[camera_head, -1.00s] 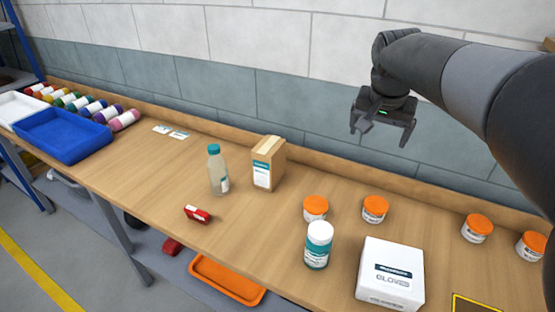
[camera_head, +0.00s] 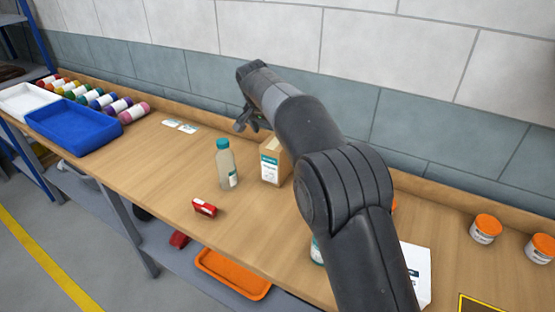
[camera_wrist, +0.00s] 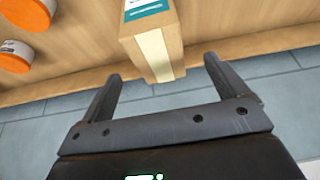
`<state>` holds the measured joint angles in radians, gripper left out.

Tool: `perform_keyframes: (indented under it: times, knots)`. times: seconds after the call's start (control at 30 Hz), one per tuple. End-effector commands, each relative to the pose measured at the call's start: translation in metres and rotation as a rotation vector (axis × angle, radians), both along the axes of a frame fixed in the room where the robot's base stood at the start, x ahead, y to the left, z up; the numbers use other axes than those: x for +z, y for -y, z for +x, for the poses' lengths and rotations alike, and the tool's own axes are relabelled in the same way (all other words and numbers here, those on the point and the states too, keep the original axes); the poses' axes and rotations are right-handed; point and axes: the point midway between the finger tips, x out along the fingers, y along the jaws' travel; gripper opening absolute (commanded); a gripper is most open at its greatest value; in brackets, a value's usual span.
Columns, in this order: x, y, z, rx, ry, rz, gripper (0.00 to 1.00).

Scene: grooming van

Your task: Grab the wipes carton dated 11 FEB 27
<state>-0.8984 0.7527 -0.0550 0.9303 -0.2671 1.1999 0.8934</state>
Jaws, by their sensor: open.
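A tan carton (camera_head: 271,166) with a white and teal label stands upright on the bench, partly hidden behind my arm in the head view. In the wrist view the carton (camera_wrist: 155,40) shows its top with a pale tape strip, and part of its label at the picture's top edge. No date can be read on it. My gripper (camera_head: 247,122) is above and behind the carton, toward the wall. In the wrist view my gripper (camera_wrist: 162,76) is open, its fingers apart and pointing toward the carton, with nothing between them.
A clear bottle with a teal cap (camera_head: 226,165) stands just left of the carton. A red object (camera_head: 204,208) lies in front. Orange-lidded tubs (camera_head: 486,229) stand at right. A blue tray (camera_head: 72,127) is at left.

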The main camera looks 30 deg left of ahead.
Motion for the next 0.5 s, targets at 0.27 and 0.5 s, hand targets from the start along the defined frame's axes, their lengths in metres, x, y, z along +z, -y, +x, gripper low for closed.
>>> perform_keyframes:
  times: [0.27, 0.5]
  knots:
    - [-0.039, 0.001, 0.017, -0.001, -0.001, -0.002, 0.91]
    - [-0.057, 0.002, 0.026, -0.001, -0.002, -0.002, 0.91]
